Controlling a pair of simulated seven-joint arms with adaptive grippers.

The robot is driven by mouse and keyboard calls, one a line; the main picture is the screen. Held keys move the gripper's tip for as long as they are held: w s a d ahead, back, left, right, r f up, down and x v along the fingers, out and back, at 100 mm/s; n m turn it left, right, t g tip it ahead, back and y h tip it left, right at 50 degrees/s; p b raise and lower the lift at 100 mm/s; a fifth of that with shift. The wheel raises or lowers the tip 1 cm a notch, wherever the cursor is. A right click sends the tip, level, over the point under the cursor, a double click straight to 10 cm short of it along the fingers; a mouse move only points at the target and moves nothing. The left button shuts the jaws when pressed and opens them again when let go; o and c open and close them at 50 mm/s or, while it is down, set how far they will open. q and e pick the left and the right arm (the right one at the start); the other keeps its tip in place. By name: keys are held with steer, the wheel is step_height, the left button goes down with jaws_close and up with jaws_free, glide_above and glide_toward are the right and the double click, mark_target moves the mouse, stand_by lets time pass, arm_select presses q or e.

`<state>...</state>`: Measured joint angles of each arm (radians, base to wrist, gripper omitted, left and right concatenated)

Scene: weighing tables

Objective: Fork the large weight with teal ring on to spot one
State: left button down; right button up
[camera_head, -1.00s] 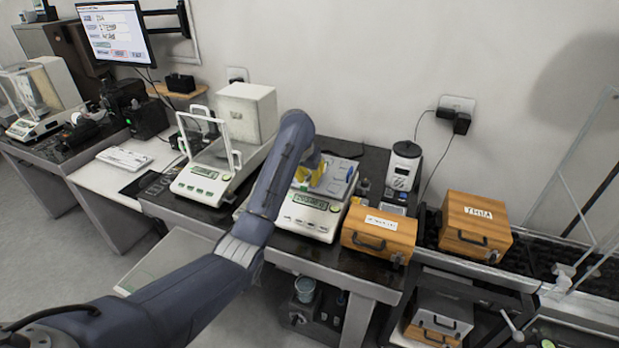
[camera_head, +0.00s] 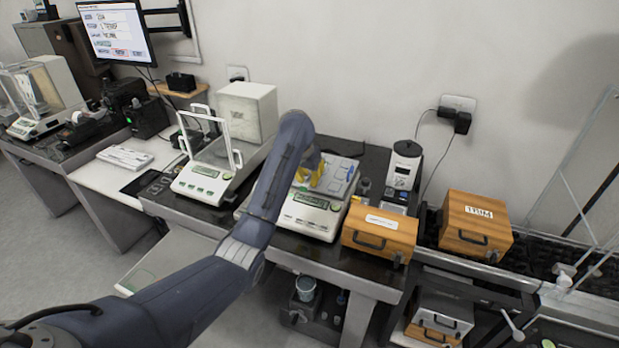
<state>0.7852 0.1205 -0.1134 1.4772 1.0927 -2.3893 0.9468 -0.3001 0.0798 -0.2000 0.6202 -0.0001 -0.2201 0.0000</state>
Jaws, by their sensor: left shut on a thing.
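My left arm reaches from the lower left to the balance (camera_head: 312,212) with the grey top plate in the middle of the table. My left gripper (camera_head: 309,176), with yellow parts, is low over the left side of that plate, mostly behind my own arm. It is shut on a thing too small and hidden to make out. Small metal weights (camera_head: 364,186) stand just right of the balance. I cannot make out a teal ring on any of them. My right gripper is not in view.
A glass-doored balance (camera_head: 205,180) stands to the left. A wooden case (camera_head: 379,233) sits at the table's front right, with another wooden case (camera_head: 475,226) farther right. A white-and-black device (camera_head: 404,165) stands behind the weights. A monitor (camera_head: 115,32) hangs at the upper left.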

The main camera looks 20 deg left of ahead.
mark_target(305, 185)
arm_select(q)
steer(key=shift+s+a, duration=0.1)
steer(key=shift+s, duration=1.55)
stand_by(3.1)
steer(key=s+r, duration=0.1)
steer(key=s, duration=0.8)
steer(key=shift+s+a+r, duration=0.25)
steer(key=shift+s+a, duration=0.05)
steer(key=shift+s, duration=0.1)
stand_by(0.5)
steer(key=shift+w, duration=0.1)
steer(key=w+f, duration=0.1)
steer(key=w, duration=0.6)
steer(key=shift+d, duration=0.2)
stand_by(0.7)
